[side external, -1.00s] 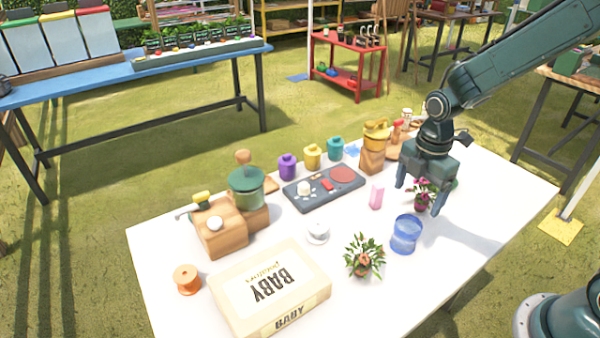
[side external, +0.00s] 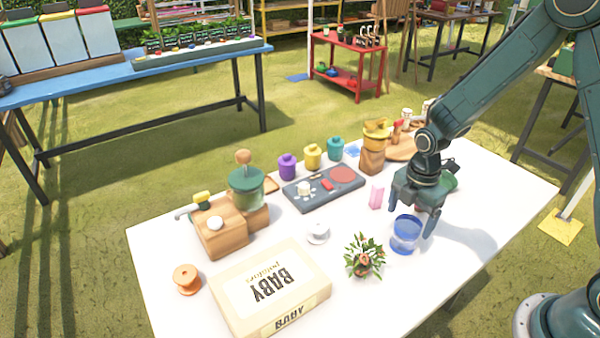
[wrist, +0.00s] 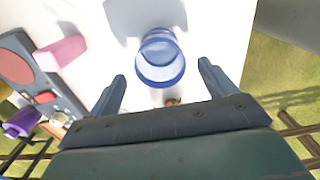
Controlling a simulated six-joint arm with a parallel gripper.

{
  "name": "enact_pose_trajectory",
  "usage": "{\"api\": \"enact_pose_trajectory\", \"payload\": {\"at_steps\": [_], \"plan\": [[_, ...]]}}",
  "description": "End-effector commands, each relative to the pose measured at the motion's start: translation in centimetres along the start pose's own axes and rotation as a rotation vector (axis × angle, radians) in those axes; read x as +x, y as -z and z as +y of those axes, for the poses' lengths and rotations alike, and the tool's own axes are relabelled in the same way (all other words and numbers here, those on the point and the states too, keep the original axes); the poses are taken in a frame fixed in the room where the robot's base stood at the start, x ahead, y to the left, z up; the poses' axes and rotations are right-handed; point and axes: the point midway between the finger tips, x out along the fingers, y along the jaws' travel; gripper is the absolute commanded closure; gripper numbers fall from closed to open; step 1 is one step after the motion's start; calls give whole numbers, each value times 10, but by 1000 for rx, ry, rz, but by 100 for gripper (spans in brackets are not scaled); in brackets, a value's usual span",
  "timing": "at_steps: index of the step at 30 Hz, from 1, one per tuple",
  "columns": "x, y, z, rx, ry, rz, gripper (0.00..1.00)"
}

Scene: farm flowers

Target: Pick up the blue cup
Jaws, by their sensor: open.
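The blue cup (side external: 406,234) is see-through and stands upright on the white table, toward its right front. In the side view my gripper (side external: 411,222) is low, with its fingers at the cup's back and right side. In the wrist view the blue cup (wrist: 160,58) lies ahead of my open gripper (wrist: 163,78), roughly centred between the lines of the two fingers. I see no finger closed on the cup, and whether one touches it I cannot tell.
A potted flower (side external: 364,256) stands left of the cup. A pink block (side external: 376,196) is close behind; it also shows in the wrist view (wrist: 61,53). A dark tray (side external: 323,188), a white lidded pot (side external: 317,232) and a cream box (side external: 270,287) stand farther left.

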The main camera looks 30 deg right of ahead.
Motion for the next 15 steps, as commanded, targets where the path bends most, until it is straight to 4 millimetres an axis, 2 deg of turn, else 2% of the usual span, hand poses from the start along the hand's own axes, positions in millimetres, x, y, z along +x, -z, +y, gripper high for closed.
{"api": "enact_pose_trajectory", "payload": {"at_steps": [6, 15], "plan": [[18, 0, 0, 0, 1, 0, 16], [22, 0, 0, 0, 0, 0, 16]]}}
